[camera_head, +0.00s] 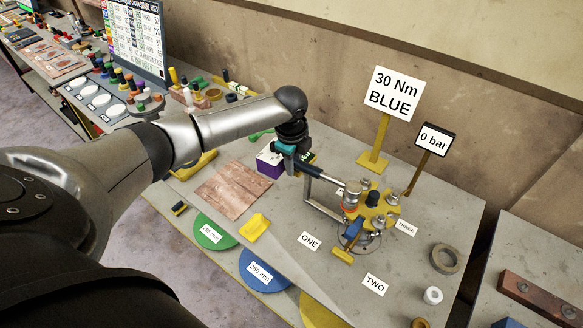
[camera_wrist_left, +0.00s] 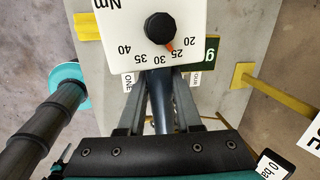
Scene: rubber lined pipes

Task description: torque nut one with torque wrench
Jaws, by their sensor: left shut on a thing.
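My left gripper (camera_head: 290,148) is shut on the torque wrench (camera_head: 318,180), on the table's right part. The wrench's dark shaft (camera_wrist_left: 161,105) runs between the gripper's fingers (camera_wrist_left: 162,105) in the left wrist view. Its white dial (camera_wrist_left: 115,25) reads in Nm, with the orange pointer near 25. The wrench's far end reaches a metal socket (camera_head: 350,198) at the yellow-topped pipe flange (camera_head: 378,213). I cannot tell whether the socket sits on a nut. The label ONE (camera_head: 310,241) lies in front of the flange. The nut itself is not clearly visible. My right gripper is not in view.
Signs stand behind: "30 Nm BLUE" (camera_head: 393,93) and "0 bar" (camera_head: 433,140). Labels TWO (camera_head: 375,285) and THREE (camera_head: 406,228) lie near the flange. A purple box (camera_head: 268,160), copper-coloured sheet (camera_head: 233,190), green disc (camera_head: 215,231) and blue disc (camera_head: 262,271) lie left. A ring (camera_head: 445,258) lies right.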

